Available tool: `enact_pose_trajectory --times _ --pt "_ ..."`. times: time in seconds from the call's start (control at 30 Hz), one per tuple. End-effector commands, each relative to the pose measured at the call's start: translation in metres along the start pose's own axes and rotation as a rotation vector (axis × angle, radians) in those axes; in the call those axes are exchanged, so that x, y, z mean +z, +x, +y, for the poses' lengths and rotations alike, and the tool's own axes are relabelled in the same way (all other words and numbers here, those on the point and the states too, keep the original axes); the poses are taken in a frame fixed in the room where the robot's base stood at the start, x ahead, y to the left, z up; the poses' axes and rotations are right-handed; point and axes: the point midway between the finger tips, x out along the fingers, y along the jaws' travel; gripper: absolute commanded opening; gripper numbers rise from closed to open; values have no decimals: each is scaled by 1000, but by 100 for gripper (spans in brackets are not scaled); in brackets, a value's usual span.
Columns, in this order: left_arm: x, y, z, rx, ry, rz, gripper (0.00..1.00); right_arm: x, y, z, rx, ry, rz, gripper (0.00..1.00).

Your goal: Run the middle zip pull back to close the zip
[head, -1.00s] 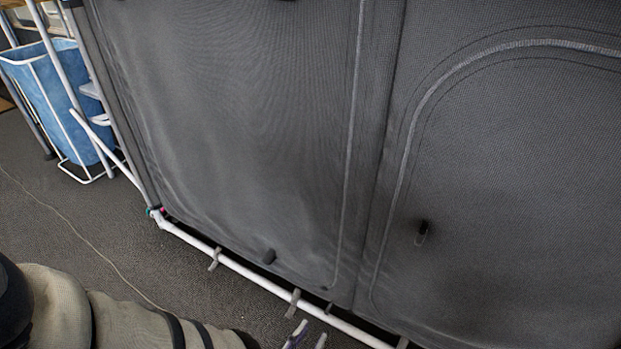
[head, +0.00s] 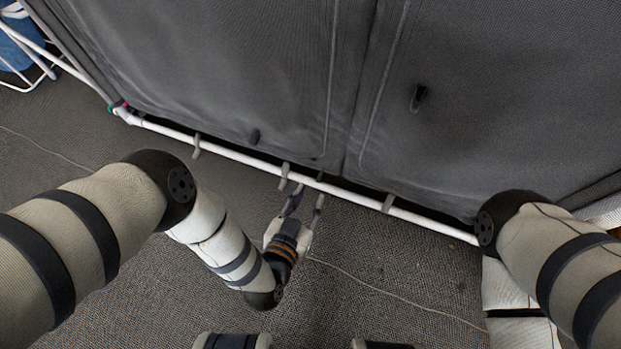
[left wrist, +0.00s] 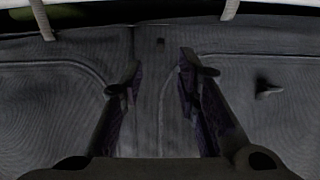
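A grey fabric panel (head: 230,60) carries pale zip lines; one (head: 332,75) runs down left of the central seam and another (head: 384,75) down right of it. A dark tab (head: 418,98) hangs on the right panel and a smaller one (head: 253,136) low on the left panel. I cannot tell which tab is the middle zip pull. My left gripper (head: 305,203) is open and empty, in front of the panel's bottom edge. In the left wrist view its fingers (left wrist: 158,85) stand apart with fabric between them. My right gripper is not in view.
A white pole (head: 230,155) with several grey straps runs along the panel's bottom. A thin cable (head: 390,292) lies on the dark floor. A blue bin (head: 14,52) in a white frame stands at the far left. In the left wrist view, a dark tab (left wrist: 268,90) sits right of the fingers.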

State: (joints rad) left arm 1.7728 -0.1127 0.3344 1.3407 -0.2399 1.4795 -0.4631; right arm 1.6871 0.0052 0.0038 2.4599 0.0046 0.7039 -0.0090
Motion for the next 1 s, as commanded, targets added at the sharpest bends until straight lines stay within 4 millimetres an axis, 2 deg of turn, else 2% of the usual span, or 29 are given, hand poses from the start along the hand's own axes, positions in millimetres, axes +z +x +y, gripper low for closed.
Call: enact_pose_trajectory --times 0.03,0.1,0.3,0.6,0.63,0.73,0.77,1.0 --pt "4 15 0 -2 -1 2 29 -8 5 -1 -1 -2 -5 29" --pt "4 32 -1 -2 0 2 29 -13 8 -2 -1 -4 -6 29" --pt "1 61 -1 -2 0 1 29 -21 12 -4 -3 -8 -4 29" --pt "0 65 0 -2 0 -1 29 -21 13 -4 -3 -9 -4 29" --pt "0 65 0 -2 0 -1 27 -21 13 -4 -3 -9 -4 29" --pt "1 65 0 -2 -1 -1 4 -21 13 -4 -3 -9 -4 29" --pt "1 65 0 -2 -1 -1 0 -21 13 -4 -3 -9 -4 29" --pt "1 65 -1 -2 -1 -1 0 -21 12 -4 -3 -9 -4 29"
